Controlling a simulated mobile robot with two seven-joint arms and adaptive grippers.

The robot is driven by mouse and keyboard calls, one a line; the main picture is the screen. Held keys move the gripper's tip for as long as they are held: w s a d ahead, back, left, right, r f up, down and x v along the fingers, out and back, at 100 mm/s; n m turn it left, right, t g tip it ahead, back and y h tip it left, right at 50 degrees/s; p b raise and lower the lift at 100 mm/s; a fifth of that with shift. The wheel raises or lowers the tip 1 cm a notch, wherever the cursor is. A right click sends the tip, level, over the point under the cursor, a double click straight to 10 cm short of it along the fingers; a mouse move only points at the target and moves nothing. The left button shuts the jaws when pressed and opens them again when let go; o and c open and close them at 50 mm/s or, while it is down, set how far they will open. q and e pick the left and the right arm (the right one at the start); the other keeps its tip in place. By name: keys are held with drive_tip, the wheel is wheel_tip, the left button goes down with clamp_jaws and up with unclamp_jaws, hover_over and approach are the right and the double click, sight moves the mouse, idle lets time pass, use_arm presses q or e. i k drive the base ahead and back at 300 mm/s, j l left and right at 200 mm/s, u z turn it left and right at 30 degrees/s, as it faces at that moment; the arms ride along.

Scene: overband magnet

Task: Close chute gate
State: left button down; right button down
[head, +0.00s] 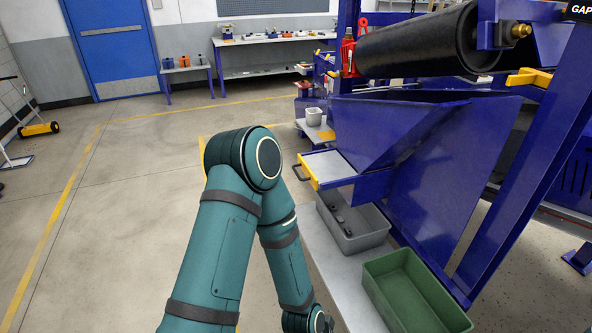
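The chute (385,140) is a blue sheet-metal hopper below the black belt roller. At its lower left mouth is the chute gate (330,168), a flat light-grey plate with a yellow front edge and a dark handle (303,173). The plate sticks out to the left of the chute's blue side walls. A teal arm of mine rises from the bottom, bends at the elbow left of the gate and goes down again. Its wrist end is cut off at the bottom edge. Neither gripper shows, and nothing of mine touches the handle.
A grey bin (372,238) with a few dark pieces stands below the gate. A green bin (385,296) is nearer, on a pale bench (340,281). A blue frame post (535,150) stands at right. Open floor (130,220) lies to the left; workbenches stand at the back.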

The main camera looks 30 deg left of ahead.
sight(328, 165)
drive_tip(key=i+j, duration=0.15)
drive_tip(key=j, duration=0.2)
drive_tip(key=i+j, duration=0.15)
drive_tip(key=j, duration=0.15)
drive_tip(key=i+j, duration=0.15)
drive_tip(key=j, duration=0.2)
drive_tip(key=i+j, duration=0.15)
drive_tip(key=j, duration=0.2)
drive_tip(key=i+j+z, duration=0.1)
drive_tip(key=j, duration=0.25)
drive_tip(key=i, duration=0.1)
